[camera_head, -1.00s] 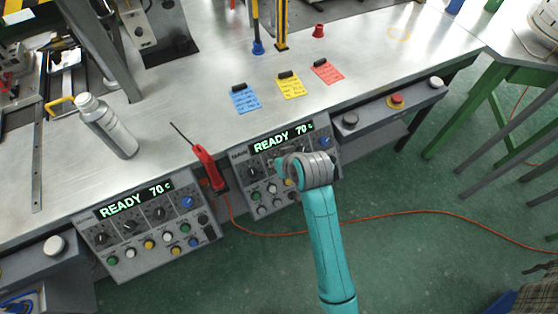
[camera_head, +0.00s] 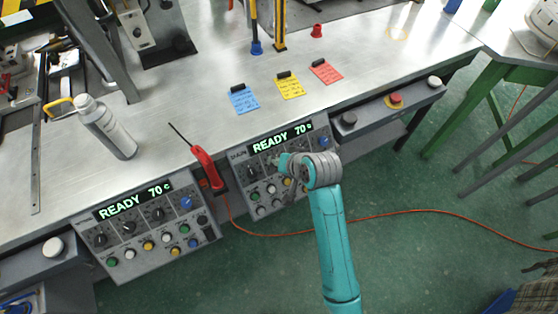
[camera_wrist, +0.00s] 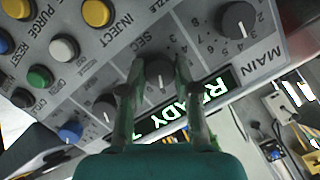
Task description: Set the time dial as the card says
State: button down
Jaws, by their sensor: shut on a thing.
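The right control panel (camera_head: 233,157) has a lit display (camera_head: 281,137) reading READY 70 c. In the wrist view, upside down, the dial marked SEC (camera_wrist: 159,76) sits between the two fingers of my gripper (camera_wrist: 160,68), which is shut on it. The fingers partly hide its scale, and I cannot read its setting. In the head view my wrist covers this dial. Blue (camera_head: 243,98), yellow (camera_head: 290,86) and red (camera_head: 326,71) cards lie on the bench above the panel; their writing is too small to read.
Beside the gripped dial is the MAIN dial (camera_wrist: 237,20). Push buttons, including a yellow one (camera_wrist: 97,12), are close by. A red-handled tool (camera_head: 207,166) rests left of the panel. A second panel (camera_head: 140,264), also READY 70 c, is at left, with a bottle (camera_head: 107,128) behind.

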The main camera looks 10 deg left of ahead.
jog(key=c, duration=0.8)
grip_release()
jog(key=shift+c, duration=0.2)
jog(key=v, duration=1.2)
jog(key=shift+f, duration=0.1)
